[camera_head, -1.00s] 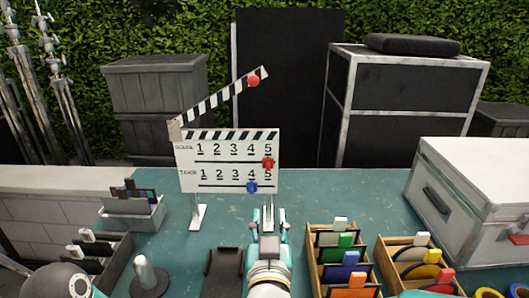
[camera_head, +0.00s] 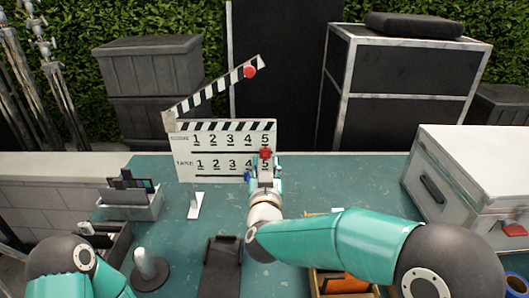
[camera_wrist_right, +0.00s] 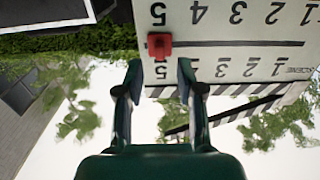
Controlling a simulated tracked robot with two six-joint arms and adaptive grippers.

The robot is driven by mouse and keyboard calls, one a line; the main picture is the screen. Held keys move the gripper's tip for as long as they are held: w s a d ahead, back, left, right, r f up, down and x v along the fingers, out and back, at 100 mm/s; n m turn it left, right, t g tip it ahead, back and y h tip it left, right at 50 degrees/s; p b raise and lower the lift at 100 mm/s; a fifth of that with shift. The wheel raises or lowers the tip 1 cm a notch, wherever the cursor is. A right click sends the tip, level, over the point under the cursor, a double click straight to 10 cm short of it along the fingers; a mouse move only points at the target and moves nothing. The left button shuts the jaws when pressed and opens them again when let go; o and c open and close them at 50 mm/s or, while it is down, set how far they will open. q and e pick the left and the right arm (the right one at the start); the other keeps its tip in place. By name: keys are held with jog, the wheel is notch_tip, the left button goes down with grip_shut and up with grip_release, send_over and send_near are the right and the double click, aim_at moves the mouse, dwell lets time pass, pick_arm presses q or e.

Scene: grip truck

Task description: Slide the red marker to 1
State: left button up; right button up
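The clapperboard (camera_head: 222,140) stands upright on the teal table, with a scene row and a take row numbered 1 to 5. The red marker (camera_head: 265,153) is on the scene slot at 5. It also shows in the right wrist view (camera_wrist_right: 159,45), where the board appears upside down. My right gripper (camera_head: 264,177) is in front of the board's right side, just below the red marker. In its wrist view the two fingers (camera_wrist_right: 156,77) are apart, with the marker beyond the gap and nothing between them. The blue marker (camera_head: 247,175) is partly hidden by the gripper. My left gripper is out of view.
A grey bin (camera_head: 130,208) stands left of the board. A wooden tray (camera_head: 318,284) is mostly hidden behind my right arm. A white case (camera_head: 470,180) is at right. A short grey post (camera_head: 150,268) stands at front left.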

aim_at(265, 156)
jog(key=shift+w+p, duration=0.35)
jog(key=shift+w, duration=1.55)
